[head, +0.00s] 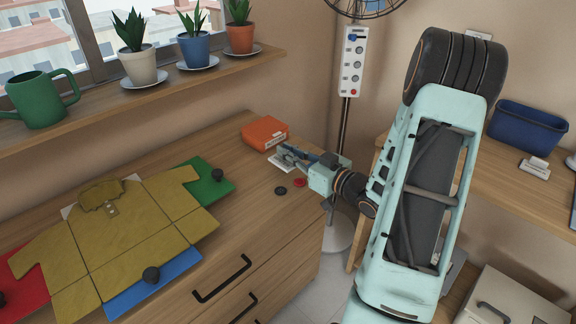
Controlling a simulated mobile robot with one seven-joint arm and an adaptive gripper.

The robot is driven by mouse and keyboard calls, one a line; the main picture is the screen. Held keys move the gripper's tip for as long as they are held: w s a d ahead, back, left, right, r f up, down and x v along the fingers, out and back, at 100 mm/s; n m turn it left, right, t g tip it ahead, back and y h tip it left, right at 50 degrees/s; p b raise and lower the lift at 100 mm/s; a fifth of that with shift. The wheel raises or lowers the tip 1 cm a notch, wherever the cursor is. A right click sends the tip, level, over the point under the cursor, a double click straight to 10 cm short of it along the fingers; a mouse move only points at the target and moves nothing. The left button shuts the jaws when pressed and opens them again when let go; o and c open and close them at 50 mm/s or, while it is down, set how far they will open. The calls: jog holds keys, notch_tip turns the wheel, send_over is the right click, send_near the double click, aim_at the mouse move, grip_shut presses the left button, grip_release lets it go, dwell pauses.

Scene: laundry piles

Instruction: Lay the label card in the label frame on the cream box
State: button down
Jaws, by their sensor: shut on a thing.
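My gripper (291,154) is low over the right end of the wooden dresser top, beside the orange box. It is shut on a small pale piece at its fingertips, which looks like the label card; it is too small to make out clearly. A white flat thing (284,168) lies just below the fingers, partly covered by them. A cream box (498,299) with a dark handle stands at the lower right, cut off by the picture edge. I cannot make out a label frame on it.
The orange box (265,131), a dark disc (281,190) and a red disc (299,182) lie close to my gripper. A mustard shirt (125,235) lies on a folding board at left. A blue bin (527,128) stands on the right table.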

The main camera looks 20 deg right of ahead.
aim_at(288, 162)
jog(key=shift+w+d+f+b, duration=0.1)
jog(key=shift+w+f+b, duration=0.05)
jog(key=shift+f+b, duration=0.65)
jog(key=shift+w+d+f+b, duration=0.1)
jog(key=shift+f+b, duration=0.35)
jog(key=shift+f, duration=0.6)
jog(key=shift+f, duration=0.15)
jog(key=c, duration=2)
grip_release()
jog(key=shift+c, duration=0.2)
